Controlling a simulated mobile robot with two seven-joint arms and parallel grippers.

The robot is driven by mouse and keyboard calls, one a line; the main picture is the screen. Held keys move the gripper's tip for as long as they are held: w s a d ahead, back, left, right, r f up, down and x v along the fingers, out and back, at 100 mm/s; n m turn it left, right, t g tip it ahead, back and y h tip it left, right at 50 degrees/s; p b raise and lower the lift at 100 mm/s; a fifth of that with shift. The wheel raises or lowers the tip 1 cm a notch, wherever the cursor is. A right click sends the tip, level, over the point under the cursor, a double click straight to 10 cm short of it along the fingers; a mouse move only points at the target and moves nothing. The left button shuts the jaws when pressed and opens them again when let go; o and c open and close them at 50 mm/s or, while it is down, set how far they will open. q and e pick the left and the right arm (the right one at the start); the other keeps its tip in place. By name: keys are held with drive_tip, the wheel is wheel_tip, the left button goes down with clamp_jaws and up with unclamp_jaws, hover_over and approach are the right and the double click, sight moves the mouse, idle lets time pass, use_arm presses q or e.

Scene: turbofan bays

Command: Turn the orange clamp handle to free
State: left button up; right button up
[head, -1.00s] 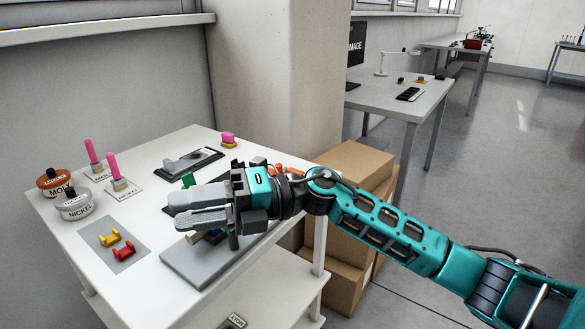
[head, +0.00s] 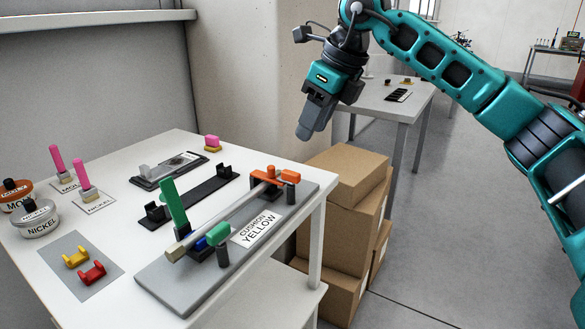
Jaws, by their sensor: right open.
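The orange clamp (head: 264,181) stands at the far right end of the grey fixture plate (head: 168,283). Its orange handle (head: 290,176) sits on the right side, above a dark post. A pale rod (head: 222,214) runs from this clamp to a blue and green clamp (head: 205,241) at the near end. A green lever (head: 173,205) stands up, tilted, beside the rod. My right gripper (head: 305,134) is open and empty, pointing down above and behind the orange clamp, touching nothing. My left gripper is out of view.
A label reading CUSHION YELLOW (head: 256,228) lies on the plate. A black cradle strip (head: 190,197), yellow and red cradles (head: 92,273), pink-handled tools (head: 82,175) and tins (head: 36,219) share the white table (head: 120,236). Cardboard boxes (head: 340,205) stand at its right.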

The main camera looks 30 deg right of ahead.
sight(291, 172)
drive_tip(key=b+x, duration=0.1)
drive_tip(key=x, duration=1)
drive_tip(key=shift+r+b, duration=0.1)
drive_tip(key=shift+b, duration=0.25)
drive_tip(key=shift+c, duration=0.4)
clamp_jaws()
